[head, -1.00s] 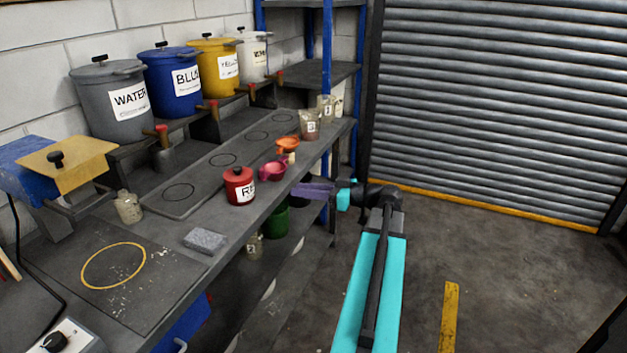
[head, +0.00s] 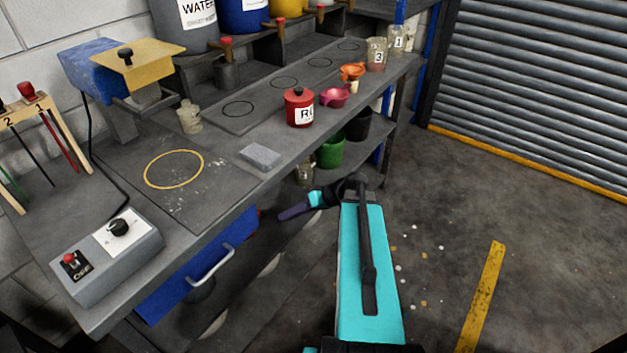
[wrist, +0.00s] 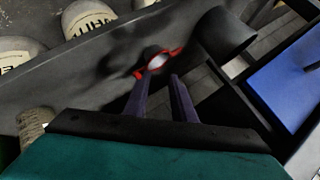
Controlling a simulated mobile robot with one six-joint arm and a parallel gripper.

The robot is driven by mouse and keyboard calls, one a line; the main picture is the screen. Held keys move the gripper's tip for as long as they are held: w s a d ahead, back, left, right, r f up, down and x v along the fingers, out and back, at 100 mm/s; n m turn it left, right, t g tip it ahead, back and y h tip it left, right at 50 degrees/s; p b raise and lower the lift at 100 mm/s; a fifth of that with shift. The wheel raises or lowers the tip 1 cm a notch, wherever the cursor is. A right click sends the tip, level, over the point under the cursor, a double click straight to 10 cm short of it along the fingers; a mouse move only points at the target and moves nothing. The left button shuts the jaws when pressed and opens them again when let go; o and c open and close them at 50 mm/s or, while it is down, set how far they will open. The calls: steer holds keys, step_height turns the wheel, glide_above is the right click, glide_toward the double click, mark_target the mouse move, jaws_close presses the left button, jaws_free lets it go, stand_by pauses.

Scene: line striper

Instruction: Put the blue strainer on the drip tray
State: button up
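No blue strainer can be made out in either view. The drip tray is a long dark grey plate (head: 261,96) with several black rings along the back of the bench. An orange strainer-like cup (head: 352,71) and a pink one (head: 334,97) stand by its far right end. My gripper (head: 281,215) is off the front of the bench, low beside the lower shelf. In the wrist view its two purple fingers (wrist: 160,80) are apart with nothing held between them. A small red-edged thing with a pale middle (wrist: 158,62) shows just beyond the fingertips; I cannot tell what it is.
A red lidded pot (head: 300,108), a grey block (head: 260,157) and a control box (head: 106,261) sit on the bench. A blue drawer (head: 190,275) is under it. A green bucket (head: 331,150) stands on the lower shelf. The floor at right is mostly clear.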

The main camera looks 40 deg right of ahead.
steer(key=s+a+f+g+b, duration=0.1)
steer(key=s+a+f+g, duration=0.15)
steer(key=a+f, duration=0.4)
steer(key=s+a+f+g+h+b, duration=0.1)
steer(key=s+a+f+g, duration=0.15)
steer(key=a+f, duration=0.35)
steer(key=s+a+f+g+b, duration=0.1)
steer(key=s+a+f+g, duration=0.1)
steer(key=s+a+f, duration=0.35)
steer(key=s+a+f+g+h+b, duration=0.1)
steer(key=s+a+f+g+h, duration=0.1)
steer(key=s+f, duration=0.6)
steer(key=s+a+f+g+h+b, duration=0.1)
steer(key=s+a+f+g+h, duration=0.2)
steer(key=s+f, duration=0.5)
steer(key=shift+s+f+n+h+b, duration=0.2)
steer(key=shift+f+n+h+b, duration=0.3)
steer(key=shift+h, duration=0.4)
